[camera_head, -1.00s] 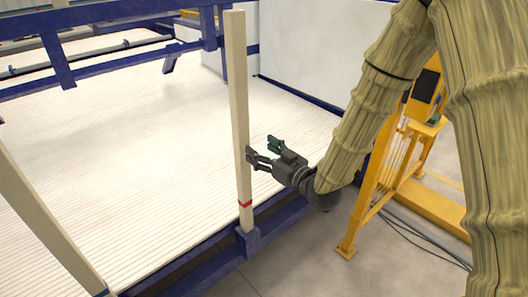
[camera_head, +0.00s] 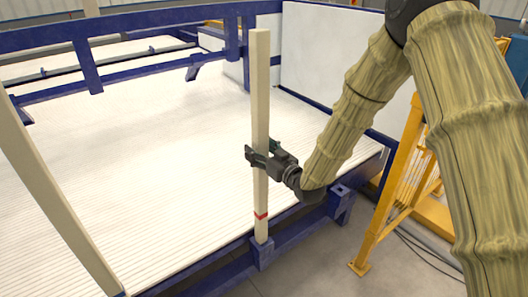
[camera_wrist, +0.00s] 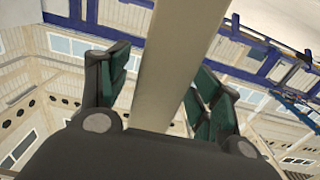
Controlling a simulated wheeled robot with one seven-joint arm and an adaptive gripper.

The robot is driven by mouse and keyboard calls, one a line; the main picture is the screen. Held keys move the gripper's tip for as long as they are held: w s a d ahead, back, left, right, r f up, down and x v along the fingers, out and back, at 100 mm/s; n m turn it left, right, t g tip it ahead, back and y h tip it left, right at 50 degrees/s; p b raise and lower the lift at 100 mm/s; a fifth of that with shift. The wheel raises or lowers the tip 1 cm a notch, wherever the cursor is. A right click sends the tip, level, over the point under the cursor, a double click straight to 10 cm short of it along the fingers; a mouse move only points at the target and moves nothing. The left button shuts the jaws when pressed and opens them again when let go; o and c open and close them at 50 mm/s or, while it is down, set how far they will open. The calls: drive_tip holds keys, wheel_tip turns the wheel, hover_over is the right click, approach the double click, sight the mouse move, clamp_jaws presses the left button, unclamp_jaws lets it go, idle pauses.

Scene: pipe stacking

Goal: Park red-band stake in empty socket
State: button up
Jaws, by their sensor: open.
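The red-band stake (camera_head: 261,110) is a tall cream post with a red band near its lower end. It stands upright in a blue socket (camera_head: 262,252) on the near edge of the blue frame. My gripper (camera_head: 262,153) is at about mid-height of the stake, above the red band, with its fingers on either side of it. In the wrist view, the stake (camera_wrist: 175,65) passes between the open green-padded fingers (camera_wrist: 160,88), with gaps on both sides. Another blue socket (camera_head: 341,197), with no stake in it, is to the right on the same frame.
A second cream stake (camera_head: 55,205) with a blue band at its foot leans across the left of the picture. A white slatted bed (camera_head: 150,150) lies behind. A yellow stand (camera_head: 388,195) and cables are at the right.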

sight(264, 90)
clamp_jaws()
idle(0.3)
drive_tip(key=shift+r, duration=0.1)
drive_tip(key=shift+r+p, duration=2.1)
drive_tip(key=shift+r, duration=2.25)
drive_tip(key=shift+w+r, duration=0.1)
drive_tip(key=shift+w, duration=0.05)
drive_tip(key=shift+r+p, duration=2.8)
drive_tip(key=shift+r, duration=3.15)
